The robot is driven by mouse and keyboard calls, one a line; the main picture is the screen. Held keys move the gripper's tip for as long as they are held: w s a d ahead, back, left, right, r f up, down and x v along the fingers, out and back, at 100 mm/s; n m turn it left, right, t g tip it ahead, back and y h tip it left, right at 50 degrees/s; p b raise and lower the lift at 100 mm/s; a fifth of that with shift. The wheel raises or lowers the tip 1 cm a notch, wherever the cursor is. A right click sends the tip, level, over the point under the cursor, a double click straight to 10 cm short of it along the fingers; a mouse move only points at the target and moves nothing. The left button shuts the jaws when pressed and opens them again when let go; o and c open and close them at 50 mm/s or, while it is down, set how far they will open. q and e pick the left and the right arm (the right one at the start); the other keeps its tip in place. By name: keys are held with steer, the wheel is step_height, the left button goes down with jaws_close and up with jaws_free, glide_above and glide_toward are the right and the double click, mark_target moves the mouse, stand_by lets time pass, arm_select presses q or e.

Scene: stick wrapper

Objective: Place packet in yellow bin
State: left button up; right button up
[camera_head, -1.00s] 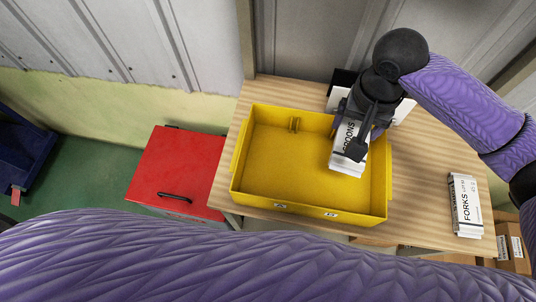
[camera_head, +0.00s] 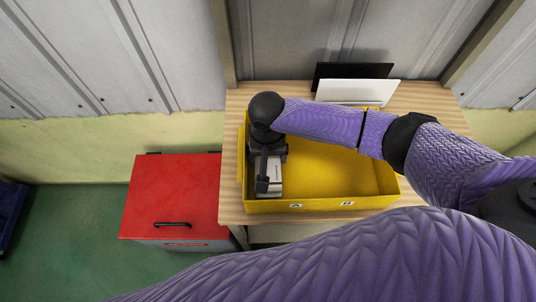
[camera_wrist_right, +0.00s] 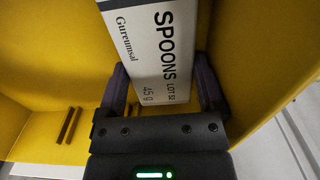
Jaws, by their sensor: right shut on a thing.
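The yellow bin (camera_head: 335,172) stands open on the wooden table. My right gripper (camera_head: 268,176) is at the left end of the bin, inside its outline in the head view. It is shut on a white spoons packet (camera_head: 274,178), whose lower part shows below the fingers. In the right wrist view the spoons packet (camera_wrist_right: 152,48) lies between both fingers (camera_wrist_right: 165,88), with yellow bin walls (camera_wrist_right: 245,60) around it. I cannot tell whether the packet touches the bin floor. My left gripper is not in view.
A red cabinet (camera_head: 172,195) stands left of the table (camera_head: 232,160). A white panel (camera_head: 357,91) and a black panel (camera_head: 353,71) stand at the table's back, near the metal wall. My right arm crosses over the bin. The bin's visible middle floor is clear.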

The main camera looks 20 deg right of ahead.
steer(key=shift+r, duration=0.1)
steer(key=o, duration=1.1)
arm_select(q)
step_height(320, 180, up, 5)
steer(key=p, duration=0.4)
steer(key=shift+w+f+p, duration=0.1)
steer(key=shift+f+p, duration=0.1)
steer(key=shift+p, duration=0.1)
arm_select(e)
step_height(320, 180, up, 12)
steer(key=shift+r, duration=0.1)
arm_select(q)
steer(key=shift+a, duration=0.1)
